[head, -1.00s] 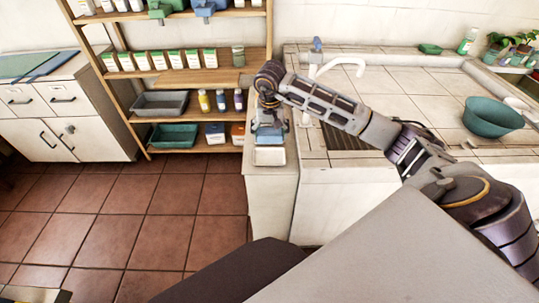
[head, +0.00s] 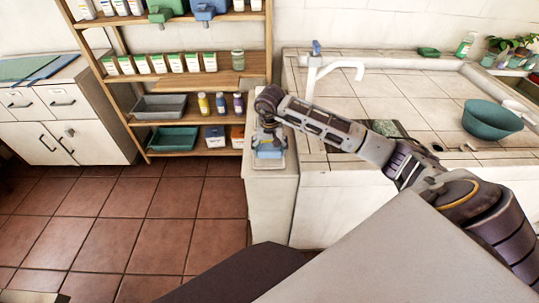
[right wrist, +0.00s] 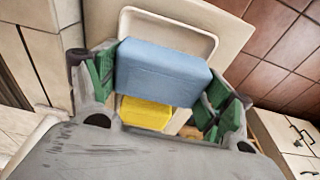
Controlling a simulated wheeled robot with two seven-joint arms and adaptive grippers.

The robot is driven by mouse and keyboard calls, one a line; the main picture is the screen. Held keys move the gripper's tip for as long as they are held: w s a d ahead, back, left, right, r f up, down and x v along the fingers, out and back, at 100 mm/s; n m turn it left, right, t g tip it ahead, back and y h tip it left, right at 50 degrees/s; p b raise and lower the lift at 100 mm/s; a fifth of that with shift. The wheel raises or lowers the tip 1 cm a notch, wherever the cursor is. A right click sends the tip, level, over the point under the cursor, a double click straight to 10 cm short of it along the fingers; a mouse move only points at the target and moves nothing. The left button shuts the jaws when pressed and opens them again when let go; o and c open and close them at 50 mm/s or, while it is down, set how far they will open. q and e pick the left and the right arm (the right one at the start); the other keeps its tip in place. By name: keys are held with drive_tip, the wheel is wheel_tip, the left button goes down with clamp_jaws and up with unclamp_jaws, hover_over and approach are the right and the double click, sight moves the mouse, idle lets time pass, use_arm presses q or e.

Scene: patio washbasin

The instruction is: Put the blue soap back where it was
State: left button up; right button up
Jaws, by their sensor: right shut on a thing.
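The blue soap (right wrist: 163,72) is a pale blue block between the green-padded fingers of my right gripper (right wrist: 160,88). The gripper is shut on it. A shallow white dish (right wrist: 205,38) lies beneath the soap in the right wrist view, and a yellow block (right wrist: 146,113) shows beside the soap, partly hidden. In the head view, the blue soap (head: 269,153) is under my right gripper (head: 269,143), over the white dish (head: 276,166) on the narrow counter end. I cannot tell whether the soap touches the dish. My left gripper is not in view.
A wooden shelf (head: 190,88) with boxes, bottles and bins stands behind and left of the counter. The white tap (head: 335,68) and sink are right of the gripper. A teal bowl (head: 492,119) and a green soap (head: 428,52) are farther right on the tiles.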

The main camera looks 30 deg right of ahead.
sight(269, 155)
drive_tip(key=shift+f, duration=1.75)
drive_tip(key=shift+f, duration=0.1)
drive_tip(key=o, duration=1.3)
drive_tip(key=shift+o, duration=0.2)
drive_tip(key=r, duration=0.4)
drive_tip(key=s+r, duration=0.1)
drive_tip(key=r, duration=0.3)
drive_tip(key=a+r, duration=0.1)
drive_tip(key=r, duration=0.3)
drive_tip(key=shift+s, duration=0.3)
